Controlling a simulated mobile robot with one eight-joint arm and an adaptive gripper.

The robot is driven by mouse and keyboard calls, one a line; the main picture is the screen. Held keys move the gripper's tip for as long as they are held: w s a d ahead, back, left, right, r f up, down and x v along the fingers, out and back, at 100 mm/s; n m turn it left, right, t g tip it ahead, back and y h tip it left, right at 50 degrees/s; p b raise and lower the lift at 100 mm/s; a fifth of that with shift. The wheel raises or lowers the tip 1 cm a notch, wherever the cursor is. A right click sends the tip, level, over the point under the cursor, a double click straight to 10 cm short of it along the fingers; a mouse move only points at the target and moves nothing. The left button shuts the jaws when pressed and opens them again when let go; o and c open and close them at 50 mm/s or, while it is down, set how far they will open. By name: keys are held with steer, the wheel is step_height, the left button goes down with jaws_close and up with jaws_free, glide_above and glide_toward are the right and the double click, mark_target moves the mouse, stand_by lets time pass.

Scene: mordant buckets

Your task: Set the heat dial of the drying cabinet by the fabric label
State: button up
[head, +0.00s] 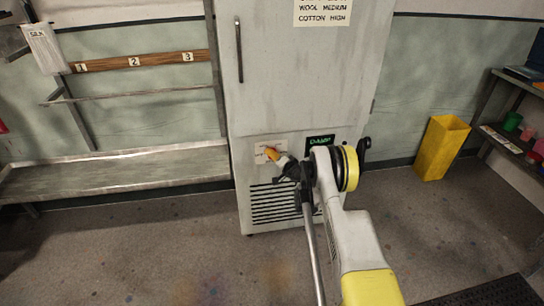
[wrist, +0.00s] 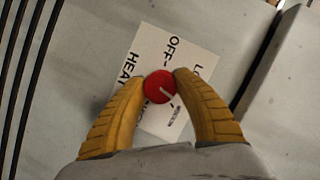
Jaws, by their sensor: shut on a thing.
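The drying cabinet (head: 290,80) is a tall pale unit with a dark handle. Its red heat dial (wrist: 156,80) sits on a white plate (wrist: 150,55) with OFF, HEAT and a partly covered LO word legible. The dial's white pointer line aims to the lower right in the wrist view, towards small blurred print. My gripper (wrist: 160,84) is shut on the dial, one yellow finger on each side. In the head view my gripper (head: 272,154) is at the plate and hides the dial. The fabric label (head: 42,38) hangs at upper left and appears to read SILK.
A card (head: 322,13) on the cabinet reads WOOL MEDIUM, COTTON HIGH; its top line is cut off. A small green-lit display (head: 320,140) is right of the dial. A numbered rail (head: 150,62) and bench (head: 110,175) stand left, a yellow bin (head: 441,147) right.

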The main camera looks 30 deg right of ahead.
steer(key=shift+r, duration=0.1)
steer(key=o, duration=1.2)
steer(key=shift+c, duration=0.2)
steer(key=v, duration=1.2)
steer(key=shift+a, duration=0.1)
